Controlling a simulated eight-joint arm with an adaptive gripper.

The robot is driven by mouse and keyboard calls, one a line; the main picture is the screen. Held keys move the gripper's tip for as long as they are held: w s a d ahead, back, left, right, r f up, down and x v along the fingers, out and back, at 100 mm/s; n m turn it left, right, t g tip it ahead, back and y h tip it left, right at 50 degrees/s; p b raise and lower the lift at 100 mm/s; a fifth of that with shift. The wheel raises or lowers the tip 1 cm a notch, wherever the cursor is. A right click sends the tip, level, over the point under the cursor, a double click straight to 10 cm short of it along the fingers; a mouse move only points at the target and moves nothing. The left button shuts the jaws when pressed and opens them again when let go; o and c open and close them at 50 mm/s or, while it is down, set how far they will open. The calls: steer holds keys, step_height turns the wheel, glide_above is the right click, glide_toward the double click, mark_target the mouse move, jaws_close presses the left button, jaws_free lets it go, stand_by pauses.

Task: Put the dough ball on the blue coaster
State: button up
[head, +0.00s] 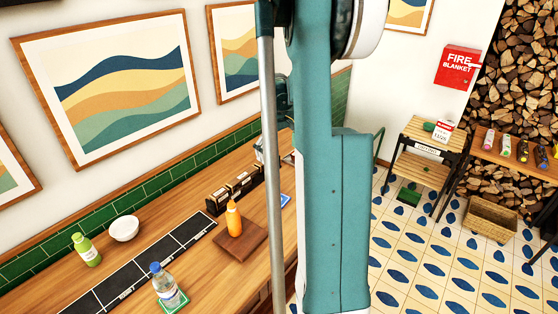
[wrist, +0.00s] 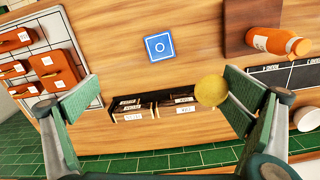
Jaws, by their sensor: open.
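The dough ball (wrist: 212,90) is a round yellow ball in the wrist view, right of centre, close to the inner side of the right finger. I cannot tell whether it touches the finger. The blue coaster (wrist: 160,47) is a flat blue square with a white ring mark, bare on the wooden counter. A blue edge, likely this coaster (head: 285,200), shows beside my arm in the head view. My gripper (wrist: 160,92) is open, its fingers wide apart above the counter. In the head view my arm hides the gripper and the ball.
Black labelled boxes (wrist: 158,110) stand by the green tiled wall. Brown tagged items (wrist: 55,70) are at left. A water bottle (head: 167,288) and white bowl (head: 124,228) stand farther along.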

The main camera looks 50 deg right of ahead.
steer(key=shift+r, duration=0.25)
steer(key=shift+c, duration=0.2)
steer(key=c, duration=3)
